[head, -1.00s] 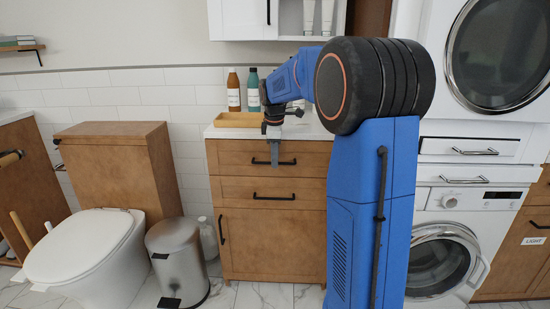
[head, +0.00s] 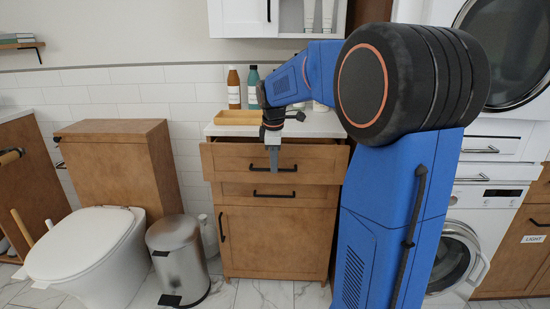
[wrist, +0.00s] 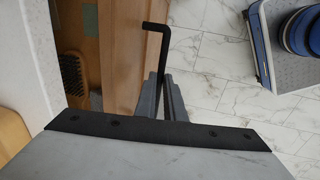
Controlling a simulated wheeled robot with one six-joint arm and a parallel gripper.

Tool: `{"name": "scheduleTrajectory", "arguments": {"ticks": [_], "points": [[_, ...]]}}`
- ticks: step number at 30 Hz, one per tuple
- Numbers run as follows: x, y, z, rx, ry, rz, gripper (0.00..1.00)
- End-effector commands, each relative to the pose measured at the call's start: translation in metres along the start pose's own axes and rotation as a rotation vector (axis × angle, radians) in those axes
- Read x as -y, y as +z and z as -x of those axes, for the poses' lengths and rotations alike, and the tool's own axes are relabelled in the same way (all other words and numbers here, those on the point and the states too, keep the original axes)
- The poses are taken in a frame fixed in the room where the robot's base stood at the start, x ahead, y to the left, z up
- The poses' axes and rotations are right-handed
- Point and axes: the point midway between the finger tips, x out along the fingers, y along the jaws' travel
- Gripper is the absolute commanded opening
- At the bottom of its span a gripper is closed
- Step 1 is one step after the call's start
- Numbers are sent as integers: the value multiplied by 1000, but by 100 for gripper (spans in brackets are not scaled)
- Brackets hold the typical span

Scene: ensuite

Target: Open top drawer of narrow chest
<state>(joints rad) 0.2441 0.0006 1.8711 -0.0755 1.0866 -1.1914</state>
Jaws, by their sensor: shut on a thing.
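The narrow wooden chest (head: 272,243) with a white top stands at the middle of the head view. Its top drawer (head: 222,163) is pulled partly out, and a dark gap shows above its front. My gripper (head: 273,166) points down at the middle of the drawer front and is shut on the black bar handle (head: 290,168). In the wrist view my gripper (wrist: 166,92) closes around the handle (wrist: 157,27), whose far end sticks out past the fingers. Inside the open drawer lie a brush (wrist: 73,77) and a green item (wrist: 91,20).
A lower drawer (head: 232,190) and a door below it are shut. A wooden tray (head: 238,117) and bottles (head: 234,88) stand on the chest top. A metal bin (head: 178,258) and a toilet (head: 85,245) stand to the left. Tiled floor in front is clear.

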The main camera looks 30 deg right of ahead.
Motion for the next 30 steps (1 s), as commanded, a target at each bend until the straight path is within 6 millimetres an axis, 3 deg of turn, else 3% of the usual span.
{"name": "scheduleTrajectory", "arguments": {"ticks": [6, 15, 21, 30], "points": [[60, -1, 13, -2, 1, 3, 0], [125, 0, 25, -1, 2, 4, 0], [150, 0, 30, -1, 1, 2, 0], [163, 0, 33, -1, 1, 0, 0]]}}
